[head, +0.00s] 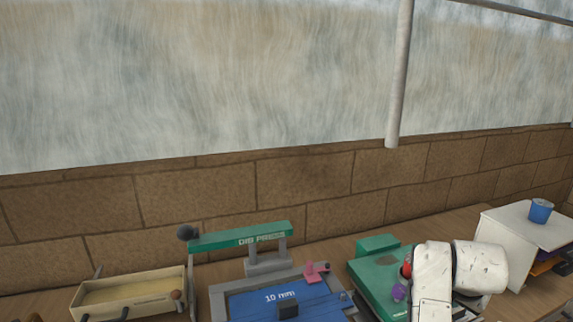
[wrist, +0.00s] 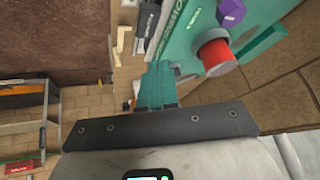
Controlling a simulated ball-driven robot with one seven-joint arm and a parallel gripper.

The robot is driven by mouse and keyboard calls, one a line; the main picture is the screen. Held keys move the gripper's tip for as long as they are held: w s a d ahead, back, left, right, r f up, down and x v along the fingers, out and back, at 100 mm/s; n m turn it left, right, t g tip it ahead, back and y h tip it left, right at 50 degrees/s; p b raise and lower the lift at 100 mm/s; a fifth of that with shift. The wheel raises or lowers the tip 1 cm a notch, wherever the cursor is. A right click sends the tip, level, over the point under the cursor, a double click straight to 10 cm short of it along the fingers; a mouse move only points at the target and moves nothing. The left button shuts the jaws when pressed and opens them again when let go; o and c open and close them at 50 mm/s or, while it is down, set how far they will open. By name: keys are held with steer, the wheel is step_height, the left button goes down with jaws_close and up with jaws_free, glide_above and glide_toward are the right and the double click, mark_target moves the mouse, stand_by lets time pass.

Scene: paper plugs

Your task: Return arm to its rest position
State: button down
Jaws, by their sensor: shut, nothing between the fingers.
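My gripper (wrist: 158,72) shows in the wrist view as two teal fingers side by side, shut and with nothing between them. It hangs beside a green machine (wrist: 190,45) with a red button (wrist: 216,54) and a purple part (wrist: 231,12). In the head view my white arm (head: 433,278) is at the lower right, in front of the same green machine (head: 377,283). My fingers are hidden in that view.
A shallow wooden tray (head: 130,292) is at left. A white cabinet (head: 515,232) bears a blue cup (head: 540,210) at right. A brick wall (head: 305,182) runs behind.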

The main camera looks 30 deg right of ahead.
steer(key=s+a+f+n+y, duration=0.2)
steer(key=s+a+f+n, duration=0.2)
steer(key=a, duration=0.5)
steer(key=s+a+f+n+g+y, duration=0.1)
steer(key=s+a+f+n, duration=0.4)
steer(key=a+f, duration=0.3)
steer(key=s+a+f+n+y, duration=0.2)
steer(key=s+a+f+n, duration=0.3)
steer(key=a, duration=0.7)
step_height(320, 180, down, 2)
steer(key=shift+s+f+n+g+y, duration=0.15)
steer(key=shift+n+g+y, duration=0.2)
steer(key=shift+n, duration=0.25)
steer(key=shift+d, duration=0.1)
